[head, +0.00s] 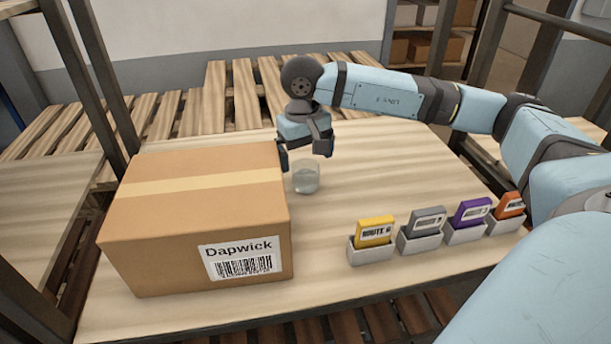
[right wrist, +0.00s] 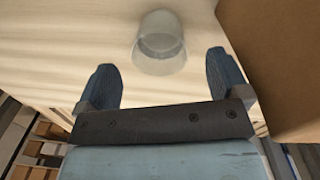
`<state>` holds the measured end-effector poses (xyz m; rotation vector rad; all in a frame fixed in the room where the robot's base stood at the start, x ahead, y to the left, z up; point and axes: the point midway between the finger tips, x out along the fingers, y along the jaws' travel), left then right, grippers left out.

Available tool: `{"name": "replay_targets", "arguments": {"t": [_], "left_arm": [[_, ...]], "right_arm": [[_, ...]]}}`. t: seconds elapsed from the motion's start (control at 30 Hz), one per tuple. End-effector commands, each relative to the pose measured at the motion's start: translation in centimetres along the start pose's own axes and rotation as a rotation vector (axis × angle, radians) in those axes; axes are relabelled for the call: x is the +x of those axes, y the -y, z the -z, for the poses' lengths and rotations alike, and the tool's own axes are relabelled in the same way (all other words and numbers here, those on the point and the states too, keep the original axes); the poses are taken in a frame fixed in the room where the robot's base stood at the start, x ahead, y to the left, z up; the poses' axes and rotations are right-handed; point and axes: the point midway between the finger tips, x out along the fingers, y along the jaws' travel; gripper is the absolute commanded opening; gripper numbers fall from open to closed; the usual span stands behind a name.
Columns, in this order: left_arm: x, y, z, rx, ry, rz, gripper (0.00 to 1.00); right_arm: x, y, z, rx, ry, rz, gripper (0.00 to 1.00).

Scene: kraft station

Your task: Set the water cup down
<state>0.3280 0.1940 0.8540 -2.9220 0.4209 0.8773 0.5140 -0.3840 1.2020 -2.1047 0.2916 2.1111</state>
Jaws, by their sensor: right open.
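The water cup (head: 306,178) is a clear glass standing upright on the wooden table, just right of the cardboard box's far right corner. My right gripper (head: 305,155) is open and empty above and slightly behind the cup in the head view. In the right wrist view the cup (right wrist: 161,45) lies beyond the two spread fingertips (right wrist: 162,75), apart from both. Liquid seems to show inside it. My left gripper is not in view.
A large cardboard box (head: 190,225) labelled Dapwick fills the table's left; its side (right wrist: 285,60) is close to my right gripper. Several route stamps in grey holders, one yellow (head: 375,230), line the front right. The table (head: 400,165) is clear right of the cup.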

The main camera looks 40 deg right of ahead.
Motion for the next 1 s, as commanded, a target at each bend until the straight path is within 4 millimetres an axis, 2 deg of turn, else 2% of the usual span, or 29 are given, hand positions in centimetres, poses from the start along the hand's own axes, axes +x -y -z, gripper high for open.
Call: {"name": "replay_targets", "arguments": {"t": [0.1,0.2,0.5,0.53,0.77,0.83,0.87,1.0], "left_arm": [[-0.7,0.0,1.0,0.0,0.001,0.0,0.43],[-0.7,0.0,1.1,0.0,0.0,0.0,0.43],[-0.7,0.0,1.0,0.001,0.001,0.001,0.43],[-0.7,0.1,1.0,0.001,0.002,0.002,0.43],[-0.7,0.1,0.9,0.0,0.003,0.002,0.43],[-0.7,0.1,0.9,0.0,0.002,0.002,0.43],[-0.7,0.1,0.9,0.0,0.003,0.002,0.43],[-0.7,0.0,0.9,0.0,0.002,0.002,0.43]], "right_arm": [[1.7,-0.1,0.0,0.001,0.005,-0.003,0.93],[3.1,-0.1,0.0,0.002,0.005,-0.002,0.93],[3.9,-0.1,0.1,0.001,0.001,-0.001,0.93],[3.9,-0.1,0.1,0.001,0.001,-0.001,0.91],[3.9,-0.1,0.1,0.001,0.001,0.0,0.38],[3.9,-0.1,0.1,0.001,0.0,0.0,0.38],[3.9,-0.1,0.1,0.001,0.0,0.0,0.34],[3.9,-0.1,0.1,0.001,0.001,0.0,0.34]]}}
